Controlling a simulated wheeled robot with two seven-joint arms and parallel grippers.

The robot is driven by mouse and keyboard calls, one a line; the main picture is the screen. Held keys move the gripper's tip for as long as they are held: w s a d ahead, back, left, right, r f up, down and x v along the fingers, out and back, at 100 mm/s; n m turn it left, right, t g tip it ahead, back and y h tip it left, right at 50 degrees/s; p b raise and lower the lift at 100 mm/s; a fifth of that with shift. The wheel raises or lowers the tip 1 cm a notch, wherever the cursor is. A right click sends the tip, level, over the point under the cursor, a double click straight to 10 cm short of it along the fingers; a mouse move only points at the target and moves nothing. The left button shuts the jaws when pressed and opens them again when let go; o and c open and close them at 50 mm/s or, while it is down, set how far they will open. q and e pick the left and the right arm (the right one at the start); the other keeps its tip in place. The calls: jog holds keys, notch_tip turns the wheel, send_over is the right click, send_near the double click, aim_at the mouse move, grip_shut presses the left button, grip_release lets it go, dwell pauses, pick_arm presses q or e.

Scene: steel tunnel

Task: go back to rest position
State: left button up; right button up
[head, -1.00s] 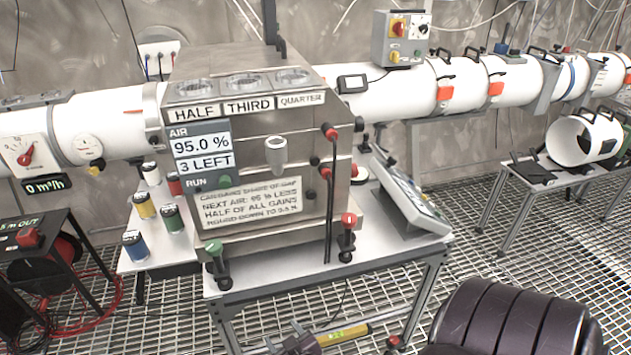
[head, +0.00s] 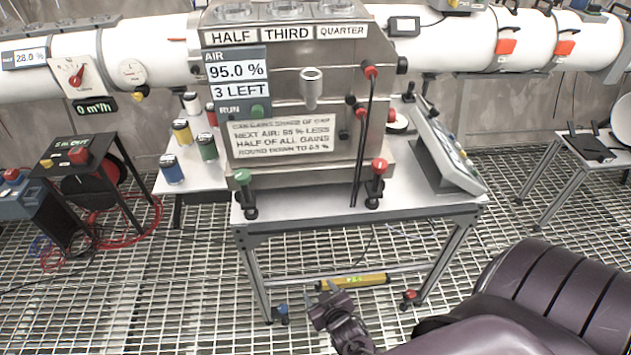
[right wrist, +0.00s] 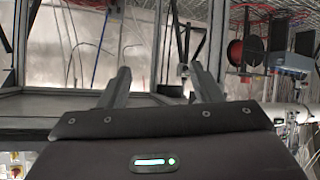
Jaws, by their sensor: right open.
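My right gripper (head: 330,297) is low in front of the steel table, at the end of my dark arm coming in from the lower right. In the right wrist view its two fingers (right wrist: 160,85) stand apart with nothing between them. My left gripper is in neither current view. The steel machine (head: 300,100) stands on the table and its panel reads "95.0 %" and "3 LEFT".
The table (head: 420,208) with its metal legs is just beyond my right gripper. A yellow tool (head: 350,281) lies under it. Coloured cans (head: 207,147) stand on the table's left. A reel stand (head: 85,180) is at left. Open grating floor (head: 130,290) lies at lower left.

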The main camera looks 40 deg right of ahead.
jog(key=s+a+f+n+g+y, duration=0.15)
jog(key=s+f+g, duration=0.35)
jog(key=s+f, duration=0.7)
jog(key=s+a+f+g, duration=0.1)
jog(key=s+f+g, duration=0.1)
jog(key=s+f, duration=0.3)
jog(key=s+a+f+n+g+y, duration=0.1)
jog(key=s+f+g, duration=0.2)
jog(key=s, duration=1)
notch_tip(320, 180, down, 2)
jog(key=shift+f, duration=0.25)
